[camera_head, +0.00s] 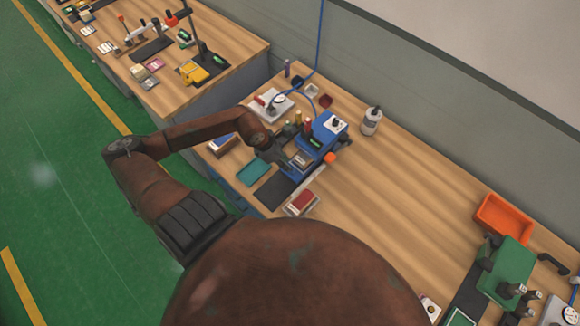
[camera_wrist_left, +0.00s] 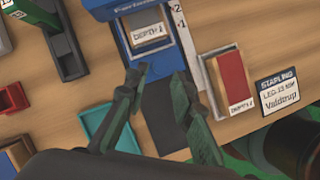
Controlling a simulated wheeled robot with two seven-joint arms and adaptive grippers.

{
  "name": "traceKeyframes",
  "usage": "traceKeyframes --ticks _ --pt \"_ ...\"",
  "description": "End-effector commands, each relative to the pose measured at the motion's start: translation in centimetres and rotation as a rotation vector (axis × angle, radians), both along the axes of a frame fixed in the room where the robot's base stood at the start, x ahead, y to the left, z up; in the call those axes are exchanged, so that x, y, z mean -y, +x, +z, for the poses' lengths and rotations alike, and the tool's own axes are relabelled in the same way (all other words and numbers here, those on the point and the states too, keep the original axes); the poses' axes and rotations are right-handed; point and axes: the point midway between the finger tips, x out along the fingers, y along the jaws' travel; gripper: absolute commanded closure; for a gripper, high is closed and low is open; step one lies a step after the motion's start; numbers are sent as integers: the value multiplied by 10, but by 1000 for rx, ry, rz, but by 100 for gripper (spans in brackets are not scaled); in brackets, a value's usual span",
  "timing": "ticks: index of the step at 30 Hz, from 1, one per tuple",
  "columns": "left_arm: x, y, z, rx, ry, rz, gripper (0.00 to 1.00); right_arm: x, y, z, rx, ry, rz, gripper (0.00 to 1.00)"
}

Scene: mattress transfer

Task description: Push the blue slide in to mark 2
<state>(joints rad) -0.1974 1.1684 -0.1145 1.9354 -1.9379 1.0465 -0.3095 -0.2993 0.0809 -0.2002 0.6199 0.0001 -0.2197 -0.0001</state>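The blue device (camera_head: 325,134) stands near the back of the wooden bench. In the left wrist view its front (camera_wrist_left: 112,8) is at the top, with a tray-like slide (camera_wrist_left: 137,52) bearing a "DEPTH" label (camera_wrist_left: 149,33). Printed marks "2" (camera_wrist_left: 175,8) and "1" (camera_wrist_left: 181,24) sit along the slide's right side. My left gripper (camera_wrist_left: 158,77) has its two fingers apart with nothing between them, just in front of the slide's near edge. Whether a fingertip touches it I cannot tell. The left gripper also shows beside the device in the head view (camera_head: 283,153). My right gripper is not in view.
A dark mat (camera_wrist_left: 165,118) lies below the fingers, with a teal tray (camera_wrist_left: 97,125) at its left. A white bottle (camera_head: 372,121) stands behind; the bench's middle right is clear.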

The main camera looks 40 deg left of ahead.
Motion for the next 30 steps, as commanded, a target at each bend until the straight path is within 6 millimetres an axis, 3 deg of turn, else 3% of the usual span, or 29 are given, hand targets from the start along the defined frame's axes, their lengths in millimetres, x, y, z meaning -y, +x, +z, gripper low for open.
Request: traceKeyframes --ticks 4,10,30 --pt "-7 -10 27 -1 4 -2 77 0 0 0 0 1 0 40" --pt "-12 -17 48 -1 0 1 77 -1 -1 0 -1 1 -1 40" --pt "-12 -18 53 1 -1 0 77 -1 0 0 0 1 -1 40"
